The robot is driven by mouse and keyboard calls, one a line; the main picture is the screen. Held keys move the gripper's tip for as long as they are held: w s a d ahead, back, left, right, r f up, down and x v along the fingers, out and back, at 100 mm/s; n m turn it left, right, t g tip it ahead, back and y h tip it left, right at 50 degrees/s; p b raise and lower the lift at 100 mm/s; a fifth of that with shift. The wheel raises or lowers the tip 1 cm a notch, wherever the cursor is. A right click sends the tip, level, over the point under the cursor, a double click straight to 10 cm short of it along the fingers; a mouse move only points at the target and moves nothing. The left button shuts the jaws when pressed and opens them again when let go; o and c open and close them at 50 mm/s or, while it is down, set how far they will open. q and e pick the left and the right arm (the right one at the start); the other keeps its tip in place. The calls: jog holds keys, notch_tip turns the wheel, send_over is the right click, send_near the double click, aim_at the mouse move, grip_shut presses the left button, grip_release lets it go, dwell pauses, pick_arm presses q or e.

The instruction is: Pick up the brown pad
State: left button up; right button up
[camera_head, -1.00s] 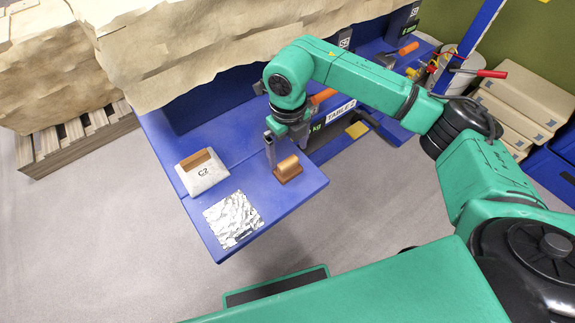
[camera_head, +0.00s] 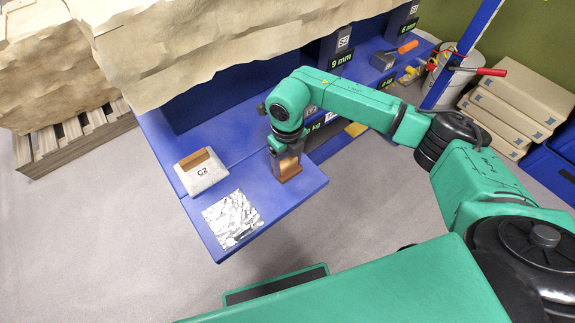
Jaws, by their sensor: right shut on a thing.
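The brown pad (camera_head: 289,170) is a small brown block near the right front edge of the blue table (camera_head: 238,187). My right gripper (camera_head: 285,160) comes down on it from above and is shut on it. The pad's lower part shows below the fingers, and its upper part is partly hidden by them. It appears to be at the table top; I cannot tell whether it is lifted. My left gripper is not in view.
A white pouch marked C2 (camera_head: 203,177) with a brown top and a crumpled foil sheet (camera_head: 232,218) lie left of the pad. Tan paper-like covering (camera_head: 220,40) overhangs the table's back. An orange-handled tool (camera_head: 407,47) lies farther right.

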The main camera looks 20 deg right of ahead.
aim_at(288, 161)
notch_tip(288, 161, up, 20)
jog(key=shift+p, duration=0.45)
